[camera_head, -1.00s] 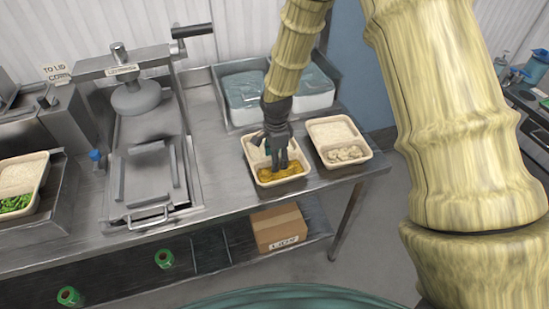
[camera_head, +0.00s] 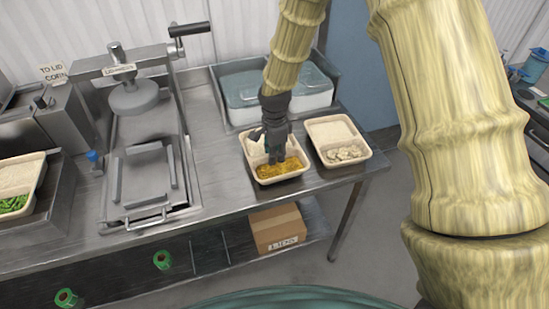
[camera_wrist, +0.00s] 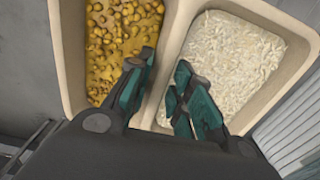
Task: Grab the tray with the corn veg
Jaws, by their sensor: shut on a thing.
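The corn tray (camera_head: 285,180) is a beige two-part tray near the right end of the steel table. It holds yellow corn (camera_head: 278,168) in front and white rice behind. My gripper (camera_head: 272,158) points down into it. In the wrist view, the corn (camera_wrist: 115,45) is left and the rice (camera_wrist: 225,65) is right of the tray's divider (camera_wrist: 172,45). My gripper's teal fingers (camera_wrist: 160,80) stand on either side of this divider and are shut on it. The contact itself is partly hidden by the fingers. The tray appears to rest on the table.
Another tray (camera_head: 366,154) with rice and pale pieces stands close on the right. A bin with clear-lidded tubs (camera_head: 240,88) is behind. The lidding press (camera_head: 140,95) is left, and a tray with green vegetables (camera_head: 41,178) is far left. A cardboard box (camera_head: 277,228) sits below.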

